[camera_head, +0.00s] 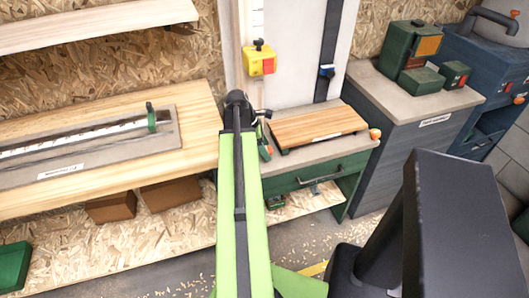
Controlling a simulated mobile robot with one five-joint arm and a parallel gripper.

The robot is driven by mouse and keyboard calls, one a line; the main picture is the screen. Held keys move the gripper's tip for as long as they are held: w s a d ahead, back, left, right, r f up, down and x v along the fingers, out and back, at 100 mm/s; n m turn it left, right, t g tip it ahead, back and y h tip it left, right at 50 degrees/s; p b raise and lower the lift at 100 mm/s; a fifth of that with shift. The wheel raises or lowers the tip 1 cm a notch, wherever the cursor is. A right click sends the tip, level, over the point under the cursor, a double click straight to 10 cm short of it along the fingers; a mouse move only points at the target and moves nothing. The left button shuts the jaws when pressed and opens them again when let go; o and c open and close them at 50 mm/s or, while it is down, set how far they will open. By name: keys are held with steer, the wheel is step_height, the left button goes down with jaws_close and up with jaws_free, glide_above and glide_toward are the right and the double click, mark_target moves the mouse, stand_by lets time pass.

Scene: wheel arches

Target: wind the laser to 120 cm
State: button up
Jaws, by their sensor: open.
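No part carries a readable laser label, and no reading in cm can be made out. A yellow box with a red patch and a dark knob (260,60) is on the upright panel, below a narrow white scale strip (257,19). A small blue block (326,71) sits on a dark upright rail (331,40) to its right. An orange knob (375,133) is at the right end of the green bench. My gripper (265,116) shows only as small dark parts just past the black end of my light green arm, near the bench's left edge; the arm hides most of it. It appears empty.
A slatted wooden board (318,125) lies on the green bench (315,177). At left, a wooden worktop (198,100) bears a long scale plate (80,150) with a green upright piece (151,117). Green boxes (420,80) stand on the grey cabinet at right. Shavings litter the floor.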

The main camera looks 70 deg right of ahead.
steer(key=shift+c, duration=0.3)
steer(key=c, duration=1.3)
steer(key=shift+d+m+y, duration=0.15)
steer(key=shift+m+y, duration=0.25)
steer(key=shift+m, duration=0.4)
steer(key=shift+m+y, duration=0.3)
steer(key=shift+m, duration=0.5)
steer(key=o, duration=1.4)
steer(key=shift+c, duration=0.2)
steer(key=shift+r, duration=0.1)
